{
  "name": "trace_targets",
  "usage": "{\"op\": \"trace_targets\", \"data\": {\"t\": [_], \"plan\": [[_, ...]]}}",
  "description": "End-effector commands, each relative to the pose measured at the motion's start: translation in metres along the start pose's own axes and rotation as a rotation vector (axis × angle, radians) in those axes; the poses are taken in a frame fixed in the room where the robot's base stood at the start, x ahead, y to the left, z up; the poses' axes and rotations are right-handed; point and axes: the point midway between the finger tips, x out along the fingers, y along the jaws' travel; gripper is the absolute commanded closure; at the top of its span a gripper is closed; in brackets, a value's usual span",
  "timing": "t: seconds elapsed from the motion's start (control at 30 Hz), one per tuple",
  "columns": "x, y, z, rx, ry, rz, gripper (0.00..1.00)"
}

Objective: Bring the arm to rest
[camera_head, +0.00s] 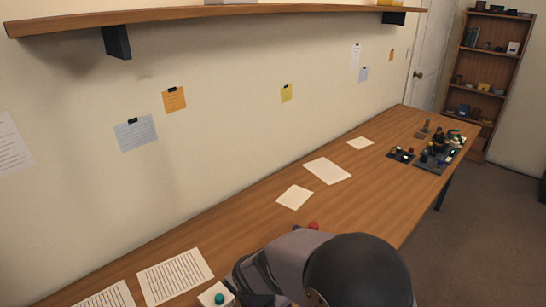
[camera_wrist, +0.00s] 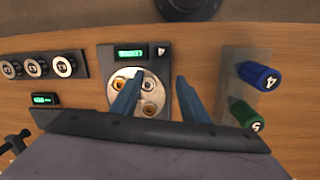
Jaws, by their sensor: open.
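My gripper (camera_wrist: 159,76) shows in the wrist view with two blue fingers standing apart and nothing between their tips. It is over a grey panel (camera_wrist: 105,55) with a lit green display (camera_wrist: 131,52) and a round pale plate (camera_wrist: 125,74) bearing several brass-coloured round parts (camera_wrist: 149,109). The left finger crosses in front of the plate and hides part of it; I cannot tell whether it touches. In the head view my arm fills the bottom centre, and my gripper is hidden there.
A blue cylinder marked 4 (camera_wrist: 258,76) and a green one marked 5 (camera_wrist: 244,112) are at right. A shelf (camera_head: 220,15) hangs above.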

Motion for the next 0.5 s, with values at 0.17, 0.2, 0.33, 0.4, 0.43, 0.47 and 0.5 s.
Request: {"op": "trace_targets", "data": {"t": [0.17, 0.2, 0.33, 0.4, 0.43, 0.47, 0.5], "plan": [[-0.009, 0.018, 0.1, 0.15, -0.101, -0.085, 0.59], [-0.012, 0.023, 0.118, 0.212, -0.107, -0.1, 0.59], [-0.027, 0.044, 0.152, 0.38, -0.076, -0.118, 0.59], [-0.037, 0.06, 0.154, 0.451, -0.034, -0.112, 0.59], [-0.041, 0.068, 0.153, 0.478, -0.015, -0.109, 0.59], [-0.045, 0.074, 0.153, 0.502, -0.001, -0.106, 0.59], [-0.048, 0.08, 0.153, 0.529, 0.015, -0.102, 0.59]]}}
